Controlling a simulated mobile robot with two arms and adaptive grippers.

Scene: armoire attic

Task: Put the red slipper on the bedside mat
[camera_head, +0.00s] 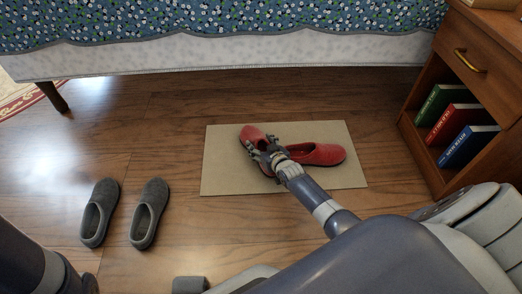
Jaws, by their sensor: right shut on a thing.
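A beige bedside mat (225,181) lies on the wooden floor in front of the bed. My right gripper (264,152) is shut on another red slipper (252,134), over the left half of the mat. The gripper hides the middle of this slipper, and I cannot tell whether its sole touches the mat. Part of my left arm shows at the bottom left, but its gripper is out of view.
A pair of grey slippers (150,212) stands on the floor left of the mat. A wooden nightstand (419,148) with several books is at the right. The bed (220,58) spans the back. Floor between the grey slippers and the mat is clear.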

